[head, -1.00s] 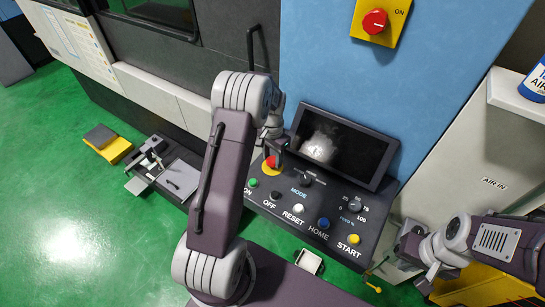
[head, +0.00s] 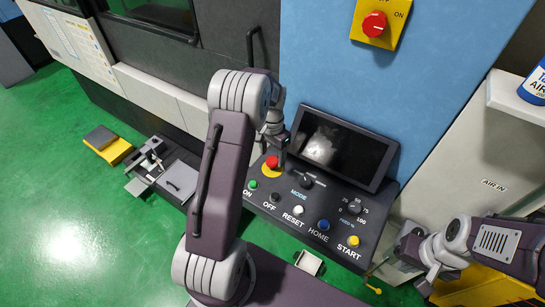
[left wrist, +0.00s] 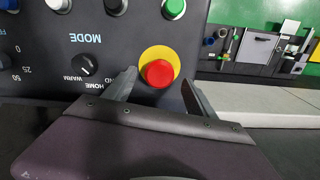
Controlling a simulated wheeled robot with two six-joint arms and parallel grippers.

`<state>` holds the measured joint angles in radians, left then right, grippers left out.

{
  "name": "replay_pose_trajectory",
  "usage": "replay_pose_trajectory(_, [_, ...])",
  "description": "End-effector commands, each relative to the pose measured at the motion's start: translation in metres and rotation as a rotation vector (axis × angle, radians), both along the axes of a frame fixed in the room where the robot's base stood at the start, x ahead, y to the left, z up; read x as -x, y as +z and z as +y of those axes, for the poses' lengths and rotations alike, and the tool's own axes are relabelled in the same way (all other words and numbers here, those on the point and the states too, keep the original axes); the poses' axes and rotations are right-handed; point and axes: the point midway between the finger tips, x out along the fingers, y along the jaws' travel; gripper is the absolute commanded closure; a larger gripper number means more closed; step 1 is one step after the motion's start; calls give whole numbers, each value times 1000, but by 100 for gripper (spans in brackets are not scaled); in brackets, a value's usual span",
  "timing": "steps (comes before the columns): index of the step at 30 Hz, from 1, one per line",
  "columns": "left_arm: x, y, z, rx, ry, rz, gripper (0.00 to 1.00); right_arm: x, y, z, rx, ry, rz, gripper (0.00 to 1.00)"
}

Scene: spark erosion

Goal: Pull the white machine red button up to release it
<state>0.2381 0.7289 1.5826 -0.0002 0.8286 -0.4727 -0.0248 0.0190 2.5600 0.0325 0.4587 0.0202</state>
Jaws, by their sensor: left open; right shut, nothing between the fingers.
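The red button (head: 271,163) with a yellow ring sits at the upper left of the dark control panel (head: 335,235) in the head view. My left gripper (head: 277,150) is just above it, pointing down. In the left wrist view the round red button (left wrist: 159,73) shows between the tips of the open left gripper (left wrist: 160,78), with a gap on each side. I cannot tell whether the button is pushed in or raised. My right gripper (head: 404,243) is shut and empty, low at the right of the head view, away from the panel; its fingertips are hard to make out.
The panel also carries a green button (head: 252,184), a mode knob (head: 307,181) and several other controls. A screen (head: 340,146) stands behind them. A red knob on a yellow plate (head: 374,24) is on the blue wall. Green floor (head: 80,240) is open at left.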

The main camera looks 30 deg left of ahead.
Motion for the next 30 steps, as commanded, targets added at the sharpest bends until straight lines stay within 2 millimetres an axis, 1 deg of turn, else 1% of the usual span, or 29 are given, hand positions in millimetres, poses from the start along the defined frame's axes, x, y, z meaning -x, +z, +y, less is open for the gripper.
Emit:
replay_pose_trajectory(1, [-1, 7, 0, -2, 0, -8, 35, 0, -8, 0, 0, 0, 0, 100])
replay_pose_trajectory(6, [-1, 47, 0, -2, 0, -9, 35, 0, -20, 0, 0, 0, 0, 100])
replay_pose_trajectory(9, [0, 65, 0, -2, 0, -8, 35, 0, -23, 0, 0, 0, 0, 100])
replay_pose_trajectory(12, [1, 75, 0, -1, 0, -4, 35, 0, -24, 0, 0, 0, 0, 100])
replay_pose_trajectory(16, [1, 80, 0, -1, 0, -3, 35, 0, -24, 0, 0, 0, 0, 100])
replay_pose_trajectory(30, [1, 79, 0, -1, 0, -2, 35, 0, -24, 0, 0, 0, 0, 100])
